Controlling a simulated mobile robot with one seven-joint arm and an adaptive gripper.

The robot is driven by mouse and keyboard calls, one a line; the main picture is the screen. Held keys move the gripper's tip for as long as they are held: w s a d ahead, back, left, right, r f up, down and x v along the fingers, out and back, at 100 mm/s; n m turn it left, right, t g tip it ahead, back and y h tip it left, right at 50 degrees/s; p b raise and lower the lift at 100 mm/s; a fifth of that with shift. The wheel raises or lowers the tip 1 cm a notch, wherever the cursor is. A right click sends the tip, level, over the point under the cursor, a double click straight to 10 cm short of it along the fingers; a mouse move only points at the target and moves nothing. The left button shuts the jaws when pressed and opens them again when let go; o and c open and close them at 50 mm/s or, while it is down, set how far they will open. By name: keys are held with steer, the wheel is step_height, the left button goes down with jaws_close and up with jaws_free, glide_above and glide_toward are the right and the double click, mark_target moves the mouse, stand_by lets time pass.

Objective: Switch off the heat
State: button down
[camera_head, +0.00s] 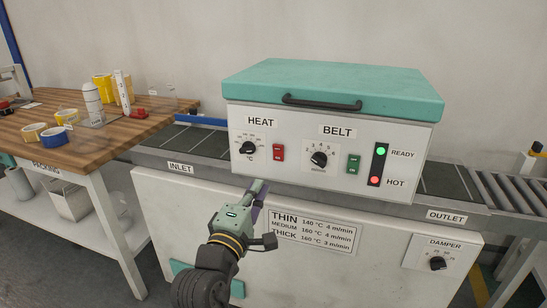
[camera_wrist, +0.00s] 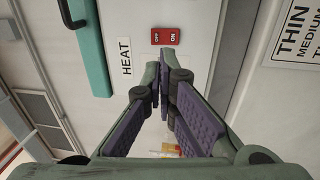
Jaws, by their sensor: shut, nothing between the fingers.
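The red heat switch (camera_head: 279,152) is on the white machine panel, right of the heat dial (camera_head: 248,148) and below the HEAT label (camera_head: 261,122). In the wrist view the red switch (camera_wrist: 166,36) shows OFF and ON marks, just beyond my fingertips. I cannot tell which side is pressed in. My gripper (camera_head: 258,187) is shut and empty, below and left of the switch in the head view. Its closed fingers (camera_wrist: 165,72) also show in the wrist view, apart from the switch as far as I can see.
A belt dial (camera_head: 319,159) and green switch (camera_head: 353,164) sit to the right. The READY lamp (camera_head: 382,150) glows green and the HOT lamp (camera_head: 376,180) red. The teal lid (camera_head: 335,88) is down. A wooden packing table (camera_head: 60,150) with tape rolls stands left.

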mark_target(277, 151)
steer(key=p+x, duration=0.2)
steer(key=x, duration=1)
steer(key=shift+w, duration=0.1)
steer(key=shift+r, duration=0.1)
steer(key=p, duration=0.1)
steer(key=r+p, duration=0.1)
steer(key=p, duration=0.1)
steer(key=shift+w+d+g, duration=0.1)
steer(key=shift+w+g, duration=0.15)
steer(key=shift+g, duration=0.05)
steer(key=shift+f, duration=0.4)
